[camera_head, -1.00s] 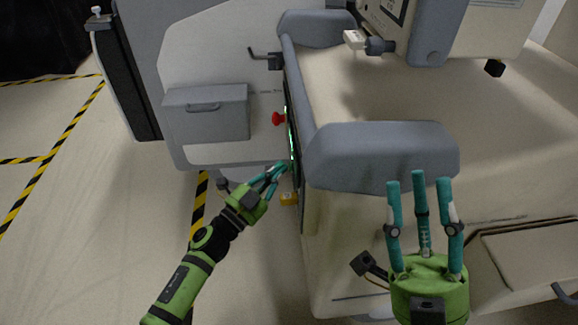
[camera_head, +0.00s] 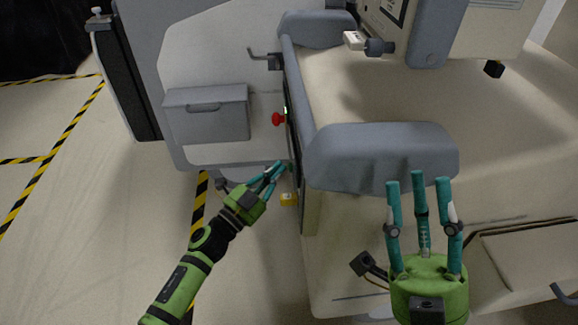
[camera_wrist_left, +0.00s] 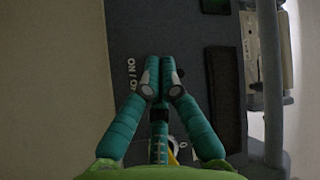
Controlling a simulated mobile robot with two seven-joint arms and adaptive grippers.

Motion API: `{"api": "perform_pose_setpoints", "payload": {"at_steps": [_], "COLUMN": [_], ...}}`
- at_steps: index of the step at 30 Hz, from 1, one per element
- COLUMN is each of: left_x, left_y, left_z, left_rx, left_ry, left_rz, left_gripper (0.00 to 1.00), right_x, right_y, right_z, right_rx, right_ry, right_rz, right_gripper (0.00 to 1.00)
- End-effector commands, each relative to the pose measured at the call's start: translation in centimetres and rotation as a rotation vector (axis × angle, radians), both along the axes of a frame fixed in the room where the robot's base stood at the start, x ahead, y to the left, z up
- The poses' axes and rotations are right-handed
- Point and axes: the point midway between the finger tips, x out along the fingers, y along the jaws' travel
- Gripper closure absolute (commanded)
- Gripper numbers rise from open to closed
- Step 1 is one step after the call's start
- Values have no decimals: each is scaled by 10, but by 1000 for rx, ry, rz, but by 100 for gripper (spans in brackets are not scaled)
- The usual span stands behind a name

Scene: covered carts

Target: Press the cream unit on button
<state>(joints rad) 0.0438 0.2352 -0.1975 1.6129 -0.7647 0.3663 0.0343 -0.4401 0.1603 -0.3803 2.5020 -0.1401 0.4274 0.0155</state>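The cream unit (camera_head: 345,240) stands right of centre, with a dark panel (camera_head: 297,150) on its left side, seen nearly edge-on. The on button cannot be made out and may be behind the fingers. Whether the fingertips touch the panel cannot be told. My right gripper (camera_head: 418,182) is open and empty, before the unit's front.
A grey padded bumper (camera_head: 380,155) lies above my right gripper. Striped floor on the left is clear.

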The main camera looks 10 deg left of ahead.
Motion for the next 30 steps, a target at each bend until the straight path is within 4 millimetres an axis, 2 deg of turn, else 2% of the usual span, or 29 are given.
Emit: {"api": "perform_pose_setpoints", "payload": {"at_steps": [17, 30], "left_x": [-4, -15], "left_y": [12, 52], "left_z": [0, 0], "left_rx": [3, 3], "left_ry": [2, 2], "left_rz": [1, 1], "left_gripper": [100, 100], "right_x": [0, 0], "right_y": [0, 0], "right_z": [1, 6], "right_rx": [0, 0], "right_ry": [3, 0], "right_rz": [1, 0], "right_gripper": [60, 60]}}
